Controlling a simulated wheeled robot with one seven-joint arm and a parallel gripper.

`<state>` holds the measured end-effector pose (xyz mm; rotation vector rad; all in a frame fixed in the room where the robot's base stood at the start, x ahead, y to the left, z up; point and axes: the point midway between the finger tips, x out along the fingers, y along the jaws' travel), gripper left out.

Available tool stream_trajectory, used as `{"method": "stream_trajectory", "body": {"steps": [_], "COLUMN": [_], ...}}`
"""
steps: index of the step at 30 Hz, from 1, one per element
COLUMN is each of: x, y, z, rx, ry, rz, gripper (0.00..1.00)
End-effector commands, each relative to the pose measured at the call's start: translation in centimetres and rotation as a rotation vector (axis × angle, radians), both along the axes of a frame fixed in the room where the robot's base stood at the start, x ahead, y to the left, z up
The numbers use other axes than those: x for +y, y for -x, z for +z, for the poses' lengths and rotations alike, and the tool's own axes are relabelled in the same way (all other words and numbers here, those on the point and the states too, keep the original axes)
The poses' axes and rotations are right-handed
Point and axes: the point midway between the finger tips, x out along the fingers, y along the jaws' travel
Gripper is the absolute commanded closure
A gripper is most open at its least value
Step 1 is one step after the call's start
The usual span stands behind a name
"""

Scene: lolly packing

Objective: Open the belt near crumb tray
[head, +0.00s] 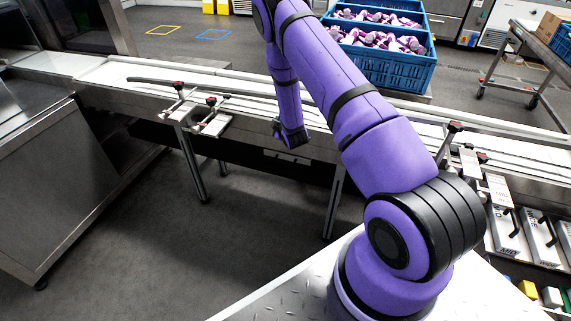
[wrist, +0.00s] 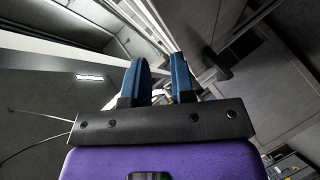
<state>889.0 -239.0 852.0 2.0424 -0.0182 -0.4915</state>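The conveyor belt (head: 105,72) has a long pale surface in a steel frame and crosses the head view from upper left to lower right. A dark guide rail (head: 160,81) runs along its left part. Two clamps with red-topped knobs, a left one (head: 178,96) and a right one (head: 211,113), sit on its near edge. My arm's wrist hangs at the near side of the belt frame, right of these clamps. My gripper (wrist: 160,60) shows in the wrist view with two blue fingers apart and nothing between them. I cannot make out the crumb tray for certain.
Blue crates (head: 385,68) of purple-and-white pieces stand behind the belt. More clamps (head: 452,130) are at the right, near labelled boxes (head: 507,235). A steel cabinet (head: 60,185) stands at left. The dark floor (head: 215,250) before the belt is clear between the support legs.

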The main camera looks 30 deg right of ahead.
Motion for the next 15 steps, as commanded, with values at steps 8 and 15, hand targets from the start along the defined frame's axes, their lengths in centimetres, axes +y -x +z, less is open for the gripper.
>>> {"method": "stream_trajectory", "body": {"steps": [8,15], "x": [-1.0,-1.0], "y": [4.5,9.5], "z": [-11.0,-17.8], "rx": [-0.057,-0.112], "ry": [0.173,0.294], "rz": [0.089,0.160], "gripper": [0.77,0.77]}}
